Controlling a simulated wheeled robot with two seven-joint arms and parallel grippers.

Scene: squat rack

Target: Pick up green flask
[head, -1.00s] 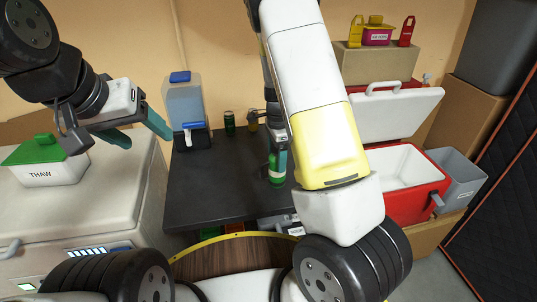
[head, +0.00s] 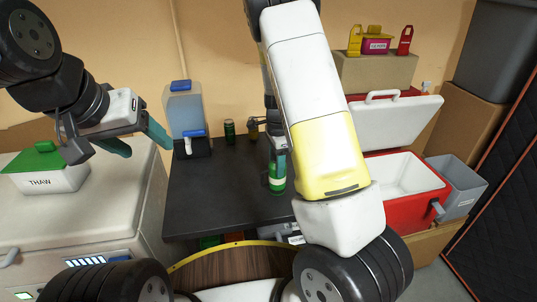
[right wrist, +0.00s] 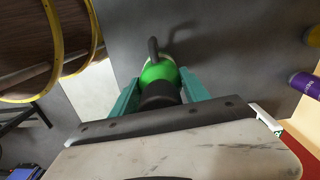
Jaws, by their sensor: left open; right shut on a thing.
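The green flask (head: 276,180) stands upright at the right part of the dark table (head: 215,190), partly hidden behind my right arm. In the right wrist view the green flask (right wrist: 158,70) sits between the two teal fingers of my right gripper (right wrist: 158,92). My right gripper is shut on it and hides its lower part in that view. In the head view my right gripper (head: 277,155) is mostly hidden by my arm. My left gripper (head: 140,140) is open and empty, above the white chest at left.
A water dispenser (head: 186,120), a dark green can (head: 229,131) and a small amber item (head: 252,131) stand at the table's back. A THAW box (head: 45,170) sits on the left chest. A red cooler (head: 405,185) stands open at right.

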